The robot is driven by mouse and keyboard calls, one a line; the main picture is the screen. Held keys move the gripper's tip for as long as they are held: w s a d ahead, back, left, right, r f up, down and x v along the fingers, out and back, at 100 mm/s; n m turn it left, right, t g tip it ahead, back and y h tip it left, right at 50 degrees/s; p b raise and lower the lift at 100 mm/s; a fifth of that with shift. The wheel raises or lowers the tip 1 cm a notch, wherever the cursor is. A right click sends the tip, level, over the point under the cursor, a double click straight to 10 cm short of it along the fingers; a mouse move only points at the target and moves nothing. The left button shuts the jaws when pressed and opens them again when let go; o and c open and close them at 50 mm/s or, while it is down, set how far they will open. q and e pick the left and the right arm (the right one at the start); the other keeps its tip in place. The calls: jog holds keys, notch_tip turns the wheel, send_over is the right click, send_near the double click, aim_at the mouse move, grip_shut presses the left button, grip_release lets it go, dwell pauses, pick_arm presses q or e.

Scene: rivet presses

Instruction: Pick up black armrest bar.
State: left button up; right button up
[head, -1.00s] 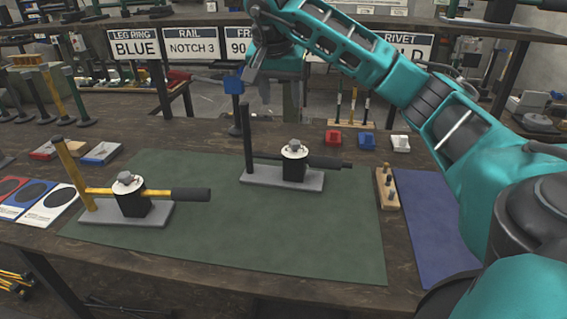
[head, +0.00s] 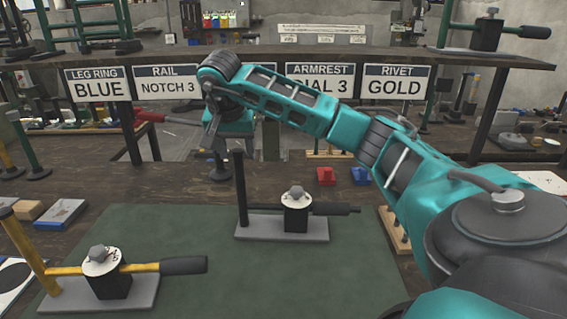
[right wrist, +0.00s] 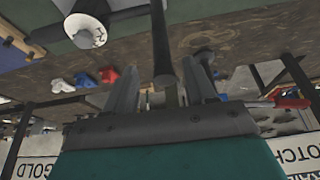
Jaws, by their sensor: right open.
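The black armrest bar (head: 241,192) is in the middle of the head view. Its upright part stands at the left end of a grey press base, and its level part runs through a dial block (head: 297,215) to a thick black end on the right. My right gripper (head: 212,138) is open, above and slightly left of the upright's top in the head view. In the right wrist view the bar's upright (right wrist: 160,45) points toward the space between the spread fingers (right wrist: 163,92). I cannot tell whether they touch it. My left gripper is not in view.
A similar press with a yellow bar (head: 60,270) stands at the front left of the green mat (head: 205,275). A dark round-footed stand (head: 220,170) is just behind my right gripper. A red block (head: 326,176) and a blue block (head: 361,176) lie behind the middle press.

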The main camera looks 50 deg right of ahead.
aim_at(239, 164)
jog(key=shift+x, duration=3.2)
jog(key=shift+w+r, duration=0.1)
jog(key=shift+w, duration=0.1)
jog(key=shift+c, duration=0.2)
grip_shut()
